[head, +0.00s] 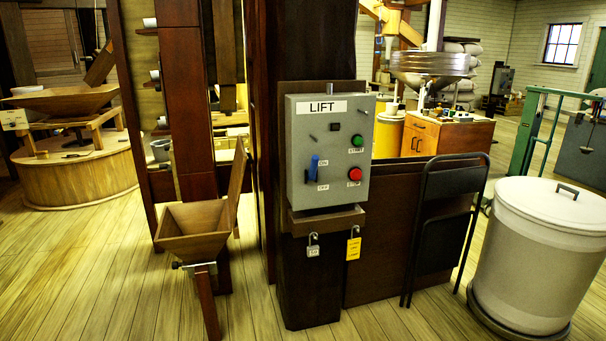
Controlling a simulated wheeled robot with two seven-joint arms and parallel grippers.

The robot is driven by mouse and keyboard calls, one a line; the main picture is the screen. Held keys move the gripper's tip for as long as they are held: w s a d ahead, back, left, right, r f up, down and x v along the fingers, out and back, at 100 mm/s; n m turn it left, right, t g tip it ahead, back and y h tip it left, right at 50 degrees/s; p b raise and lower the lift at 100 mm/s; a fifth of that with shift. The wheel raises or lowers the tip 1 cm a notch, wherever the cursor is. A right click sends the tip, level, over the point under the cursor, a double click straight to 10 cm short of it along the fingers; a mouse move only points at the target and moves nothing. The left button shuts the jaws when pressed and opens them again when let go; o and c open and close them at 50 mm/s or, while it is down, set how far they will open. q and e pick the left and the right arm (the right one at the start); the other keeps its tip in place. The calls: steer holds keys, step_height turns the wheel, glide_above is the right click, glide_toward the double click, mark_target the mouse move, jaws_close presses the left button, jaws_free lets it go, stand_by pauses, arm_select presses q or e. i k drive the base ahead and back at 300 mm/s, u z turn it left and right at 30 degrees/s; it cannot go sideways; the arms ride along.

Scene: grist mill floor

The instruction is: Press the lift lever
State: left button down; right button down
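A grey control box (327,150) with a white LIFT label (321,107) is mounted on a dark wooden post in the middle of the head view. A blue lever (314,168) sits at the lower left of its face, between an upper tag reading ON and a lower tag that seems to read OFF. The lever stands nearer the ON tag. A green button (357,141) and, below it, a red button (355,174) are on the right side of the box. Neither of my grippers is in view.
Two padlocks hang under the box, one with a yellow tag (353,248). A wooden hopper (195,230) stands to the left. A folded black chair (447,215) and a large lidded white bin (540,250) stand to the right. Plank floor (90,270) is clear at the front left.

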mark_target(312, 175)
steer(key=u, duration=0.8)
steer(key=i, duration=1.1)
steer(key=z, duration=0.45)
steer(key=i, duration=0.8)
steer(key=z, duration=0.9)
